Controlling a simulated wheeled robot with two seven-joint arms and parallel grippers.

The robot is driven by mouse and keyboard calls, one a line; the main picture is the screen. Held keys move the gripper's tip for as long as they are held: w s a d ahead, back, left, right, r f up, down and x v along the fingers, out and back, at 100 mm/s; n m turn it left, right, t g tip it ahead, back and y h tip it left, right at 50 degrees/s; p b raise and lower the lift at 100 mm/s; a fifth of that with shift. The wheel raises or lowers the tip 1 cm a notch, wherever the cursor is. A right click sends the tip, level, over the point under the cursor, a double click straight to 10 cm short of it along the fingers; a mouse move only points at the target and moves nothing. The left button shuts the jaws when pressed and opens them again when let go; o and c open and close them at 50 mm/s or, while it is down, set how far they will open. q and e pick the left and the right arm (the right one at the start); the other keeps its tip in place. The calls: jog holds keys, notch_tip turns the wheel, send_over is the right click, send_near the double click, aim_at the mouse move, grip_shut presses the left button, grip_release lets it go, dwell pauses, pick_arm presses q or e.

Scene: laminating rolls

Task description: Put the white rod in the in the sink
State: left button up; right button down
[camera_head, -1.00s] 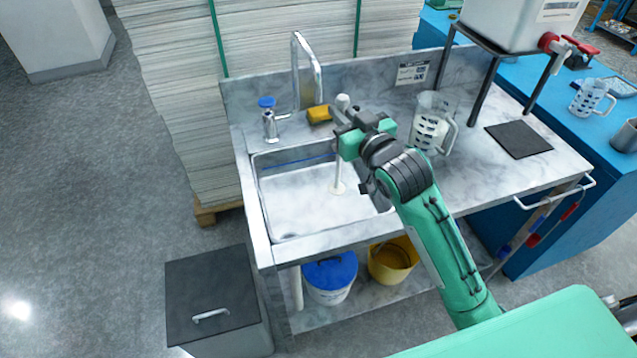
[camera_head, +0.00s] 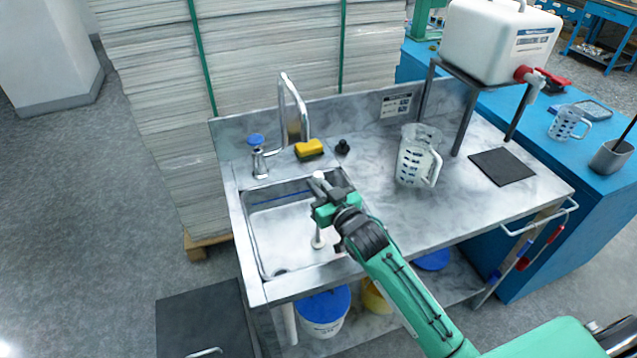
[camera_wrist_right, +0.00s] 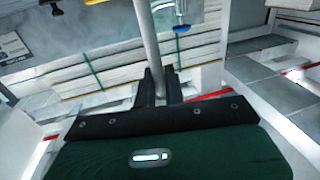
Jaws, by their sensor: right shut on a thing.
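My right gripper (camera_head: 324,192) is shut on the white rod (camera_head: 318,236), which it holds upright over the right part of the sink (camera_head: 262,240). The rod's pale rounded top shows above the fingers, and its lower end shows below them, inside the sink's outline. I cannot tell whether that end touches the basin floor. In the right wrist view the rod (camera_wrist_right: 147,38) runs up from between the dark fingers (camera_wrist_right: 160,84). My left gripper is not in view.
A faucet (camera_head: 301,115), a yellow sponge (camera_head: 309,148) and a black knob (camera_head: 342,147) are behind the sink. A clear measuring jug (camera_head: 414,155) stands on the counter to the right. A black mat (camera_head: 502,166) lies farther right.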

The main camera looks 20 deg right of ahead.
jog(key=shift+s+r, duration=0.1)
jog(key=shift+s, duration=0.05)
jog(key=shift+f, duration=0.2)
jog(key=c, duration=1.5)
grip_release()
jog(key=b+v, duration=0.1)
jog(key=v, duration=0.5)
jog(key=b+v, duration=0.1)
jog(key=v, duration=0.5)
jog(key=shift+r, duration=0.25)
